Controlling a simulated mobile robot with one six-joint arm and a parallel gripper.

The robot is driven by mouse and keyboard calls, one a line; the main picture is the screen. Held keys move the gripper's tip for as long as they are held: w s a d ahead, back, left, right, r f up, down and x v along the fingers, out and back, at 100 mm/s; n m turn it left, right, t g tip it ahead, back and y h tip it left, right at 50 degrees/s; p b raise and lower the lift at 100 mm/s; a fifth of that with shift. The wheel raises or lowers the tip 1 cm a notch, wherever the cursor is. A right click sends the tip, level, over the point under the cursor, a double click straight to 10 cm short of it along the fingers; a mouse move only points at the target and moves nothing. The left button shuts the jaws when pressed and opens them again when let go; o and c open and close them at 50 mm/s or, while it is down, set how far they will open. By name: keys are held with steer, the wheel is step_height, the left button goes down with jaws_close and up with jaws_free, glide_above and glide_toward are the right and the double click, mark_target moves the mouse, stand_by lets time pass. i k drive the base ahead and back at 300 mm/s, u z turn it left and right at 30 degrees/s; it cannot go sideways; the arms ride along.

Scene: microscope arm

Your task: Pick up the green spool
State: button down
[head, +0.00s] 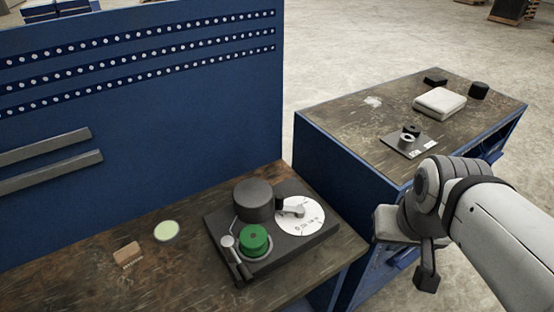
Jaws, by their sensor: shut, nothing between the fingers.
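The green spool (254,240) stands upright on the black device (290,262) on the near workbench. It sits in front of a larger dark grey cylinder (254,200), inside a light ring. My gripper (427,279) hangs off to the right of the device, pointing down, beyond the bench's right end. Its fingers are shut and hold nothing. It is well apart from the green spool, which is in plain view.
A white marked dial (300,216) with a grey arm and a lever (236,258) flank the spool. A pale green disc (166,231) and brown block (128,255) lie left. A blue panel (140,130) rises behind. A second bench (375,115) stands right.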

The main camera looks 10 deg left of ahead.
mark_target(254, 238)
steer(key=z, duration=0.1)
steer(key=k, duration=0.55)
steer(key=u, duration=1.2)
steer(key=i, duration=0.65)
steer(key=u, duration=0.2)
